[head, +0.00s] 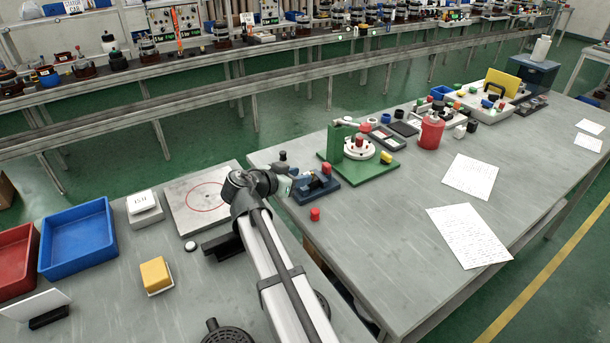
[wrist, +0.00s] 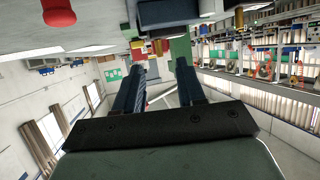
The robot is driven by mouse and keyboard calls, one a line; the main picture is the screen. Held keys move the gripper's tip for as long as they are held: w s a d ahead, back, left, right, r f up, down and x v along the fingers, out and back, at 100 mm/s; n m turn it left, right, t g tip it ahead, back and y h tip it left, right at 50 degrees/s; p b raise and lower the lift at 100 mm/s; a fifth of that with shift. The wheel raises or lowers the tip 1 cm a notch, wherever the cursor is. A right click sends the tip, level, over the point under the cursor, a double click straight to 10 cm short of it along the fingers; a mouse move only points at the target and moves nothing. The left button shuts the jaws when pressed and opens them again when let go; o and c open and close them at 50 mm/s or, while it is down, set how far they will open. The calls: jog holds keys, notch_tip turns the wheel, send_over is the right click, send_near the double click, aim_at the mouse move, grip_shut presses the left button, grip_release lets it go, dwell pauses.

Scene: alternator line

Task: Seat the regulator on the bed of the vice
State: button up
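The blue vice (head: 318,190) stands near the left edge of the right-hand table, with a red piece (head: 326,168) at its far right side. In the wrist view a blue part of the vice (wrist: 170,12) shows at the top, beyond my fingers. My gripper (head: 298,181) is low beside the vice, at its left, and partly hidden by my own wrist. In the wrist view my gripper (wrist: 160,70) has its two dark blue fingers apart, with no held part visible between them. I cannot pick out the regulator with certainty, and the vice bed is largely hidden.
A red cylinder (head: 315,214) stands in front of the vice. A green fixture (head: 358,165) with a white disc is behind it, right. A red bottle (head: 431,134), grey trays (head: 388,138) and paper sheets (head: 470,235) lie further right.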

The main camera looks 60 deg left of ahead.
jog(key=v, duration=0.9)
jog(key=shift+s+r, duration=0.2)
jog(key=shift+w+d, duration=0.1)
